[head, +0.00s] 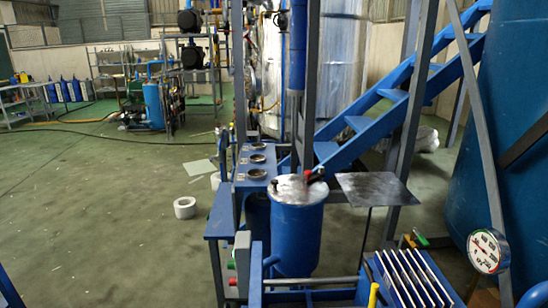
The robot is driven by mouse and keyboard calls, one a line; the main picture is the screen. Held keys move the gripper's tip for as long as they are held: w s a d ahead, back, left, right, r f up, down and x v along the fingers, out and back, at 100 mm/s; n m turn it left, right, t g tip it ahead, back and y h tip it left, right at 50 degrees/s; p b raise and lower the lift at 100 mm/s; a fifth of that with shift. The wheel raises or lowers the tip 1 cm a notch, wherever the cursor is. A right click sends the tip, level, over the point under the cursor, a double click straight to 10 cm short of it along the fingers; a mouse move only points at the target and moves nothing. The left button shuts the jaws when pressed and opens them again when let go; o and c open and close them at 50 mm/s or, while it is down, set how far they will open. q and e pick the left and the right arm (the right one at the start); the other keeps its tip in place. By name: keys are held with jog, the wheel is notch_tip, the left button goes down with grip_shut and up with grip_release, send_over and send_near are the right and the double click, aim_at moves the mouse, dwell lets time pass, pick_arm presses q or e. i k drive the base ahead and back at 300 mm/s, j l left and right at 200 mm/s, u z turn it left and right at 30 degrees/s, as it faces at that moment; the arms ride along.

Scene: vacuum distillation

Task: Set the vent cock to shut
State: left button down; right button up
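A blue cylindrical vessel (297,232) with a silver lid stands in the middle foreground. A small red-handled valve (311,175) sits on the lid. A green-handled valve (419,239) is at the right, near the round pressure gauge (488,251). A yellow handle (373,295) shows at the bottom edge. I cannot tell which of these is the vent cock, or whether any valve is open or shut. Neither of my grippers is in view.
A blue stair (385,92) rises to the right behind the vessel. A grey flat plate (375,188) stands beside the vessel. A finned rack (412,278) is at the lower right. A white roll (185,207) lies on the floor. The green floor at the left is mostly clear.

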aim_at(420, 237)
jog(key=z, duration=0.95)
